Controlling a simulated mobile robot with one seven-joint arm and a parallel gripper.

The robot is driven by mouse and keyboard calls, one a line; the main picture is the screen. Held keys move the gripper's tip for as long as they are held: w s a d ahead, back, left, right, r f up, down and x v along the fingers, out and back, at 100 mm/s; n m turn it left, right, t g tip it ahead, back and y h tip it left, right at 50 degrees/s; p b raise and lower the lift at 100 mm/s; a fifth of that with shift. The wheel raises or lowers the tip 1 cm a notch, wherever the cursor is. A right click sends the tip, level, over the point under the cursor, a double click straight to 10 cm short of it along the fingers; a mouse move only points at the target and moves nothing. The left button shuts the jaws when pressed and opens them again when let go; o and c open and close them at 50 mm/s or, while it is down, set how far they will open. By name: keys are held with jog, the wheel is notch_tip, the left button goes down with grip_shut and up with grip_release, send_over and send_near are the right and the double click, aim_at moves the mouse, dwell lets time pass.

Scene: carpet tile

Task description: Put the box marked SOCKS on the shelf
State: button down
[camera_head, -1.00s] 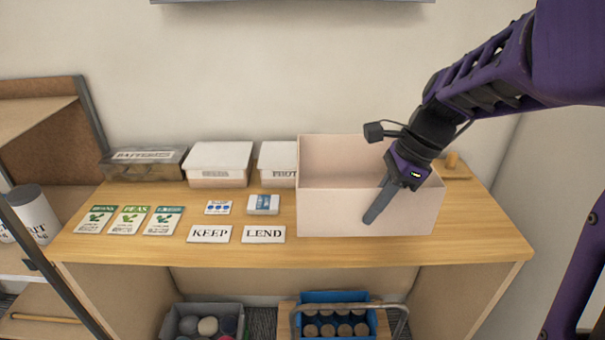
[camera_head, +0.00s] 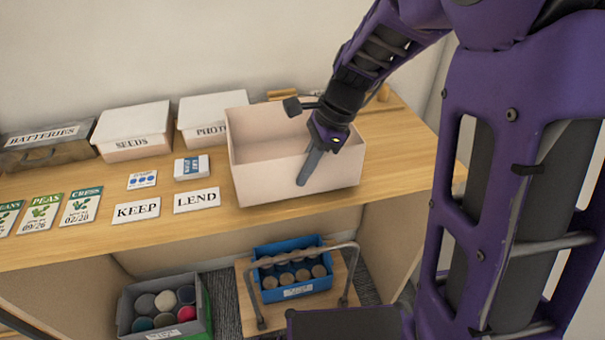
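No label reading SOCKS is legible in view. A grey bin (camera_head: 126,318) on the floor under the table holds several round, coloured bundles; its front label is too small to read. An open, pale pink box (camera_head: 300,178) with no visible marking stands on the table. My gripper (camera_head: 302,184) points down at this box, one dark finger showing in front of its front wall. The other finger is not distinct, so I cannot tell whether it grips the wall. I cannot make out the target shelf.
KEEP (camera_head: 137,210) and LEND (camera_head: 197,200) cards lie near the front. A blue crate (camera_head: 293,290) of jars sits below on a wooden platform with a metal handle.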

jog(key=shift+f, duration=0.7)
jog(key=c, duration=1)
grip_release()
jog(key=shift+c, duration=0.2)
